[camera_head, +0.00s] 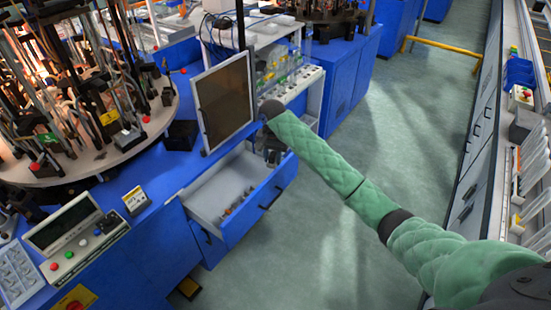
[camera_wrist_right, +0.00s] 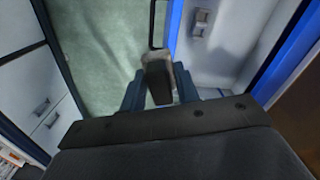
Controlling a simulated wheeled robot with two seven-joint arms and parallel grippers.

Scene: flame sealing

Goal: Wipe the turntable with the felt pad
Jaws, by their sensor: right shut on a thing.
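My right gripper (camera_head: 271,153) is over the far end of the open drawer, partly hidden below my wrist. In the right wrist view my right gripper (camera_wrist_right: 158,92) is shut on a dark block (camera_wrist_right: 158,80). I cannot tell for certain whether this block is the felt pad. My left gripper is out of view.
The open drawer (camera_head: 213,198) holds small items and has a black handle (camera_head: 271,197).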

